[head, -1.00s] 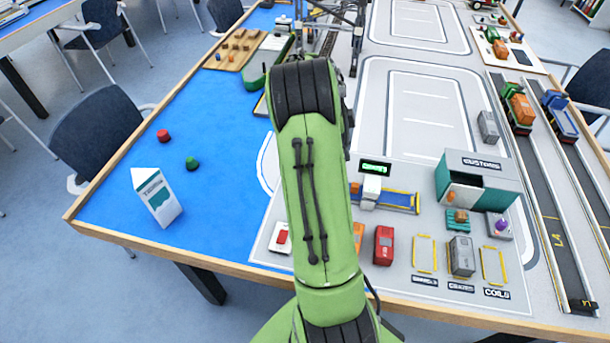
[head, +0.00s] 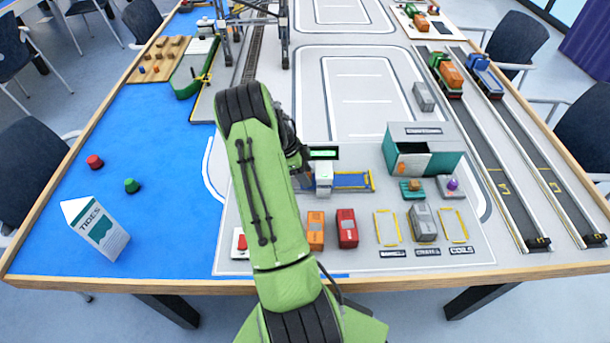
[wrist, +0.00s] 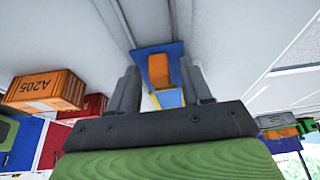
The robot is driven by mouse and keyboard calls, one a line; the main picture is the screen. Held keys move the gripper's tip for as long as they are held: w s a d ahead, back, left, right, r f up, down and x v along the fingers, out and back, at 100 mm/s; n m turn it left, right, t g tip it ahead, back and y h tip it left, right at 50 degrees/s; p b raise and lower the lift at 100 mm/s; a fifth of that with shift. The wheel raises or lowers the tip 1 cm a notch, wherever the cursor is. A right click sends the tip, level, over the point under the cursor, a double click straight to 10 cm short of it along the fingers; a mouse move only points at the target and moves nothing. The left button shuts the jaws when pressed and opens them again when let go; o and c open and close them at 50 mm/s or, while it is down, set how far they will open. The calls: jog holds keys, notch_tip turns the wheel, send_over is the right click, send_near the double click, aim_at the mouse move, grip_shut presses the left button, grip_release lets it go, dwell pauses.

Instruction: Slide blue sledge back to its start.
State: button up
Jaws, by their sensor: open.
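In the wrist view my gripper (wrist: 162,76) is open, its two dark fingers apart and nothing clasped between them. A blue piece (wrist: 141,57), seemingly the blue sledge, shows beyond and between the fingertips with an orange block (wrist: 160,72) on it. I cannot tell how far it is from the fingers. In the head view a blue track (head: 352,181) with yellow edges runs right from a white arch (head: 324,178). My arm hides the area left of the arch and most of my gripper there.
An orange container (head: 315,231) and a red one (head: 347,229) stand in front of the arch. A grey and green customs shed (head: 424,135) stands to the right. A white carton (head: 96,228) stands on the blue area at left.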

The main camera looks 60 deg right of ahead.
jog(key=shift+s+f, duration=0.1)
jog(key=shift+f, duration=0.15)
grip_shut()
